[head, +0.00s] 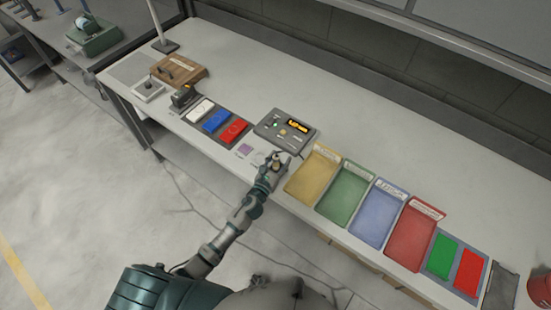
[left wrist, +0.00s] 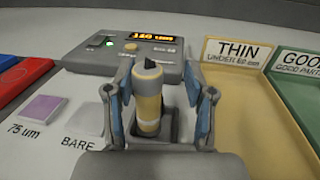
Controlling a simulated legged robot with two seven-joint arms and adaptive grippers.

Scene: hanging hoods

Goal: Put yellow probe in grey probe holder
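The yellow probe (left wrist: 148,100) is an upright cylinder with pale bands and a dark tip, seen in the left wrist view. Its lower end is at a dark grey piece (left wrist: 170,125), which looks like the grey probe holder; how deep it sits there is hidden. My left gripper (left wrist: 160,85) has its two fingers on either side of the probe, with a clear gap on the right side. In the head view my left gripper (head: 280,160) is at the table's front edge, and the probe is too small to make out well. My right gripper is not in view.
A grey gauge box (head: 285,130) with a lit orange display stands just behind the gripper. Yellow (head: 313,178), green, blue and red trays line up to the right. Colored plates (head: 216,121) and a purple sample square (left wrist: 40,108) lie to the left. The table's back is clear.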

